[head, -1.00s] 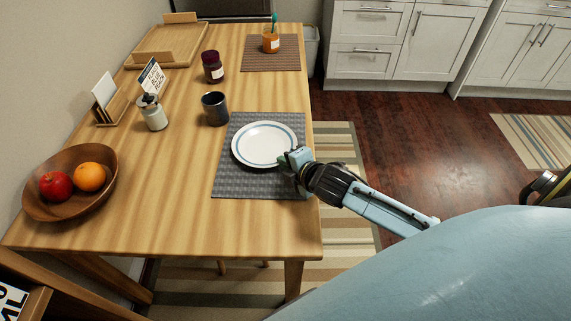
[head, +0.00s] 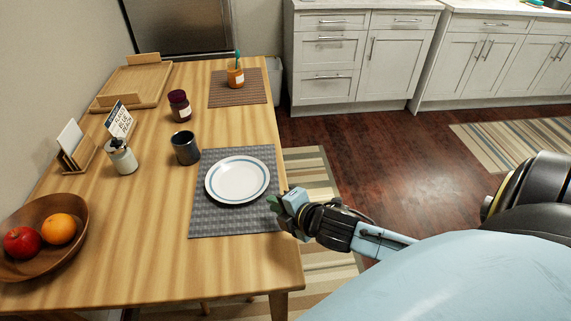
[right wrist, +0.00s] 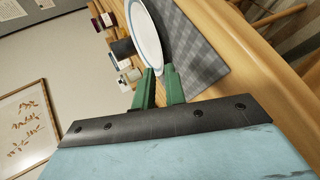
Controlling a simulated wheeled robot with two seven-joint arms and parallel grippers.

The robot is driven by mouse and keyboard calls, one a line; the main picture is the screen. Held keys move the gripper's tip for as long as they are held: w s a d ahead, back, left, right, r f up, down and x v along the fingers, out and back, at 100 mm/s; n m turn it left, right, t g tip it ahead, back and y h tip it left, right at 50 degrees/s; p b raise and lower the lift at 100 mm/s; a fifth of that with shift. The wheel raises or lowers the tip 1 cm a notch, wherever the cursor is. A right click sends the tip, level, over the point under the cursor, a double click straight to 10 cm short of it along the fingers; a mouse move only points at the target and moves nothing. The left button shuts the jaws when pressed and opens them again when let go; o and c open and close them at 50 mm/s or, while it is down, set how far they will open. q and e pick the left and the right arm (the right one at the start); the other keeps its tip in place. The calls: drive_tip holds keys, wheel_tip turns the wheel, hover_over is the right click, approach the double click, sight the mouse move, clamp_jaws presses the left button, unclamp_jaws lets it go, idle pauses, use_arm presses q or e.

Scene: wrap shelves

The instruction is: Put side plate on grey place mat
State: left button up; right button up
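The side plate (head: 237,180), white with a blue ring, lies flat on the grey place mat (head: 225,223), within the mat's edges. Both also show in the right wrist view, the plate (right wrist: 147,35) beyond the fingertips and the mat (right wrist: 200,55) to its right. My right gripper (head: 275,203) is over the right edge of the mat, a little apart from the plate's rim. In the right wrist view its two green fingers (right wrist: 161,72) stand apart with nothing between them. My left gripper is out of view.
A dark mug (head: 185,148) stands just left of the mat. A jar (head: 180,106), a soap bottle (head: 122,157), a fruit bowl (head: 75,215) and a wooden tray (head: 130,88) are farther off. A brown mat (head: 238,98) holds an orange jar (head: 235,75). The table's front is clear.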

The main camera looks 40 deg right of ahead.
drive_tip(key=v, duration=0.2)
drive_tip(key=shift+s+r, duration=0.25)
drive_tip(key=shift+s+r+p, duration=0.2)
drive_tip(key=shift+s+p, duration=0.1)
drive_tip(key=shift+s+d+r, duration=0.1)
drive_tip(key=shift+s, duration=0.1)
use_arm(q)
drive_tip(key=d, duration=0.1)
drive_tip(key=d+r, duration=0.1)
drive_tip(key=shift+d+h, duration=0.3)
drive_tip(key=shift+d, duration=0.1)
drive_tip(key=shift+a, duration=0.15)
